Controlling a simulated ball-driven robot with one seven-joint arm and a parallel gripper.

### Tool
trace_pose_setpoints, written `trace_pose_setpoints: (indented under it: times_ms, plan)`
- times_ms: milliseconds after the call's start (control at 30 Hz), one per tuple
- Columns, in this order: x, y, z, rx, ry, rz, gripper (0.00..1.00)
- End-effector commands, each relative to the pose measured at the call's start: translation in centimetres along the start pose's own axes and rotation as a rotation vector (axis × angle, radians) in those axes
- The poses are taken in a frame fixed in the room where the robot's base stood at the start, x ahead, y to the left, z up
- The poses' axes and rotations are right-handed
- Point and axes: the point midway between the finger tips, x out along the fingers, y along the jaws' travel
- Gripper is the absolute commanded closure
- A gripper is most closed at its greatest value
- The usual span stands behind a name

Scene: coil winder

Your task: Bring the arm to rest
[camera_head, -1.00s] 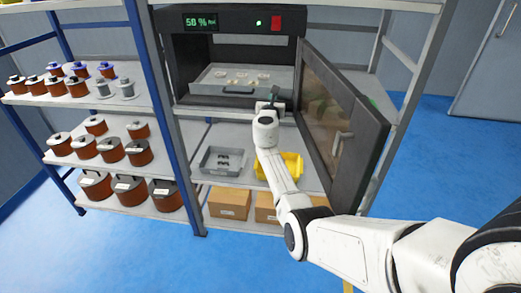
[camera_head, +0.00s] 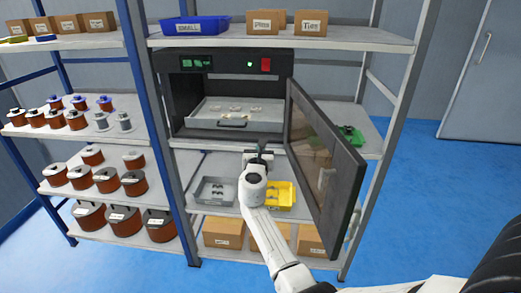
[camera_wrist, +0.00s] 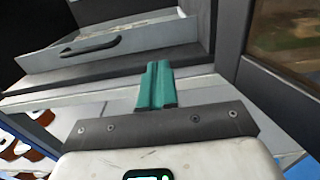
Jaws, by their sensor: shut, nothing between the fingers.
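My gripper (camera_head: 260,150) is in front of the shelf, just below the open black cabinet (camera_head: 172,95). In the wrist view its teal fingers (camera_wrist: 155,86) are together with nothing between them. The fingers point toward the shelf edge under the cabinet's grey drawer tray (camera_wrist: 105,48). My white arm reaches up from the lower right of the head view.
The cabinet door (camera_head: 325,150) stands open to the right of my gripper, close to my arm. A grey bin (camera_head: 203,192) and a yellow bin (camera_head: 288,203) sit on the shelf below. Spools (camera_head: 105,183) fill the left rack. Blue floor (camera_head: 430,190) is free at right.

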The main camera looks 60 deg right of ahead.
Motion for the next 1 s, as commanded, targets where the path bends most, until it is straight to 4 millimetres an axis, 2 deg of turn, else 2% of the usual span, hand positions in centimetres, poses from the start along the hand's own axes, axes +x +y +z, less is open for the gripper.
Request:
trace_pose_setpoints:
  times_ms: [100,200,567,667,767,867,1000]
  plan:
    - [-1.7,0.0,0.0,0.0,0.0,0.001,1.0]
    - [-2.5,0.0,0.0,0.0,0.001,0.001,1.0]
    - [-3.1,-0.1,-0.1,0.012,0.003,-0.003,1.0]
    - [-4.3,-0.6,-0.8,0.11,0.027,-0.019,1.0]
    - [-7.2,-1.6,-2.7,0.346,0.093,-0.065,1.0]
    - [-11.4,-3.1,-5.7,0.676,0.208,-0.149,1.0]
    - [-18.6,-4.6,-10.8,1.113,0.422,-0.33,1.0]
